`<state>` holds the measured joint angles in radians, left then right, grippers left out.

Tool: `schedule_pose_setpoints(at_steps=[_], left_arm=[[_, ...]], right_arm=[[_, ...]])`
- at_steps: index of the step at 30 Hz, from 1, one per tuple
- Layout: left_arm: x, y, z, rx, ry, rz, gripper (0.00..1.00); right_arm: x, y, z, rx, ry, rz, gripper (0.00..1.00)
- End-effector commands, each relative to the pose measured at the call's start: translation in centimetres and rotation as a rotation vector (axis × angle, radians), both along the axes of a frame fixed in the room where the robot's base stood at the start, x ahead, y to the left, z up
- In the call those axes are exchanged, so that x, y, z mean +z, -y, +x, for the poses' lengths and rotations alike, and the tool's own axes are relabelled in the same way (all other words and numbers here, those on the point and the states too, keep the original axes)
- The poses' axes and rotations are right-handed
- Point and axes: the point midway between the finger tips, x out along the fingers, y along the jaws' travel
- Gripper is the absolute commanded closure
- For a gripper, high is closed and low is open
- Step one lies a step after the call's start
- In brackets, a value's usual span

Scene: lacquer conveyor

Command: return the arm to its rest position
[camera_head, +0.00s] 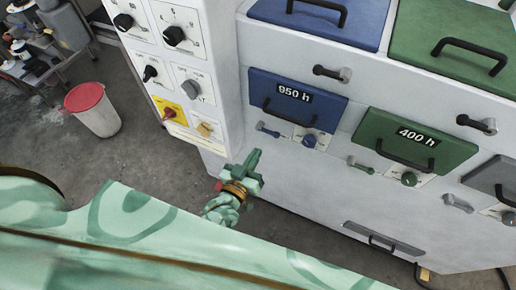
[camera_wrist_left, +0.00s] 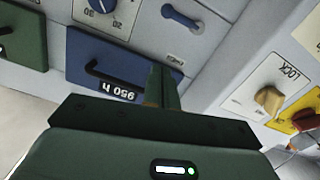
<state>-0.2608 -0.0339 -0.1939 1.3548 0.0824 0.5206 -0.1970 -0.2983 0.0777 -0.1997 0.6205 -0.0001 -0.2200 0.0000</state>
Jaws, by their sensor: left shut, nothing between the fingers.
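My left gripper (camera_head: 254,162) is green with a gold band. It is in the middle of the head view, shut and empty, with its fingers together. It appears in front of the lower edge of the white machine (camera_head: 300,190), below the blue panel marked 950 h (camera_head: 330,103). In the left wrist view its closed fingers (camera_wrist_left: 162,84) show in front of the same blue panel (camera_wrist_left: 85,58), which appears upside down. I cannot tell the gap between fingers and machine. My right gripper is in neither view.
A control column (camera_head: 190,50) with knobs stands left of the panels. A green panel marked 400 h (camera_head: 412,139) with a black handle is on the right. A white bin with a red lid (camera_head: 92,108) stands on the floor at left. Bare floor (camera_head: 130,150) lies between.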

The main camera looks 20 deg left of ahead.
Motion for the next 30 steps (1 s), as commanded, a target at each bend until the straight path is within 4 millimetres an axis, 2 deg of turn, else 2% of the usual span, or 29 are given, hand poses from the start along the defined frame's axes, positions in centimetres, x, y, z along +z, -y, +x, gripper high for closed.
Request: schedule_pose_setpoints(at_steps=[16, 19, 20, 23, 24, 26, 27, 29, 30], left_arm=[[0.0, 0.0, 0.0, -0.001, -0.002, -0.003, 1.00], [-1.5, 0.5, -0.3, -0.026, -0.065, 0.014, 1.00], [-2.7, 0.7, -0.7, -0.039, -0.104, 0.026, 1.00], [-8.5, 1.0, -3.3, -0.091, -0.287, 0.089, 1.00], [-11.5, 0.9, -5.0, -0.115, -0.375, 0.118, 1.00], [-16.3, 0.5, -8.0, -0.150, -0.516, 0.166, 1.00], [-19.4, 0.0, -10.3, -0.172, -0.608, 0.199, 1.00], [-23.6, -0.9, -14.0, -0.203, -0.742, 0.247, 1.00], [-26.2, -1.7, -16.7, -0.223, -0.830, 0.279, 1.00]], right_arm=[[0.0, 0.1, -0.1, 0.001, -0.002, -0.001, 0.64], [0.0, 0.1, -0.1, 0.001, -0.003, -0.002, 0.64], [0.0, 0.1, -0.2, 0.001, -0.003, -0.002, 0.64], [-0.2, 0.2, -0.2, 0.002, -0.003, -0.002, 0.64], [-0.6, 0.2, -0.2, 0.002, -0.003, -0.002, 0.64], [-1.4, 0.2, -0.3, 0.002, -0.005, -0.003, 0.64], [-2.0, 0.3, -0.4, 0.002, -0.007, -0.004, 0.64], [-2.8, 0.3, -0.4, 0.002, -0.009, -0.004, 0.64], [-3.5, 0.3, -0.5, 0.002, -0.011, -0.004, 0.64]])
